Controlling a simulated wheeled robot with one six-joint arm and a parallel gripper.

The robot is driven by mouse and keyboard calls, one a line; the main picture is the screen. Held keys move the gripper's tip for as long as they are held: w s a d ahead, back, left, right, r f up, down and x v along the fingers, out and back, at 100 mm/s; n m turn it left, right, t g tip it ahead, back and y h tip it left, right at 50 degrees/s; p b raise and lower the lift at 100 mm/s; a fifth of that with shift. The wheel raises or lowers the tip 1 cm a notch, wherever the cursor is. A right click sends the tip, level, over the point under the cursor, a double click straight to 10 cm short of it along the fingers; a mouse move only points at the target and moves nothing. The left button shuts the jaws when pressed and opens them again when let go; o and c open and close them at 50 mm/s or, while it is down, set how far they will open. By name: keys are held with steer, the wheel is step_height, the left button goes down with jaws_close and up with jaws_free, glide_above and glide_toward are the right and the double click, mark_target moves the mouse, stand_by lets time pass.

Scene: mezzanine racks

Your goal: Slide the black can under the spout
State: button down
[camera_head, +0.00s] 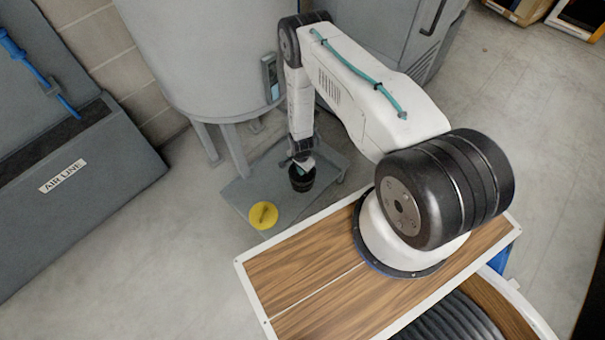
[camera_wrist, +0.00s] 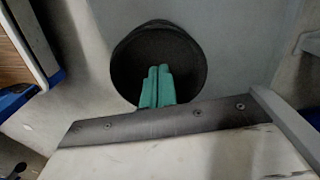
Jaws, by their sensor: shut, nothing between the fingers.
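The black can (camera_head: 302,181) stands upright on a low grey platform (camera_head: 236,190) in front of the tank. In the wrist view its dark round open top (camera_wrist: 135,58) faces me. My gripper (camera_head: 304,164) points down at the can's mouth. Its green fingers (camera_wrist: 158,70) are pressed together, with nothing between them, and overlap the can's opening in the picture. I cannot tell whether the tips are inside the can or just above it. I cannot make out the spout in either view; my arm covers part of the tank's front.
A large grey tank (camera_head: 205,60) on legs stands behind the platform. A yellow disc (camera_head: 263,215) lies on the platform, left of the can and nearer. A grey case labelled "AIR LINE" (camera_head: 90,190) stands at left. Open floor lies between case and platform.

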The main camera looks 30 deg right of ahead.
steer(key=shift+r, duration=2.35)
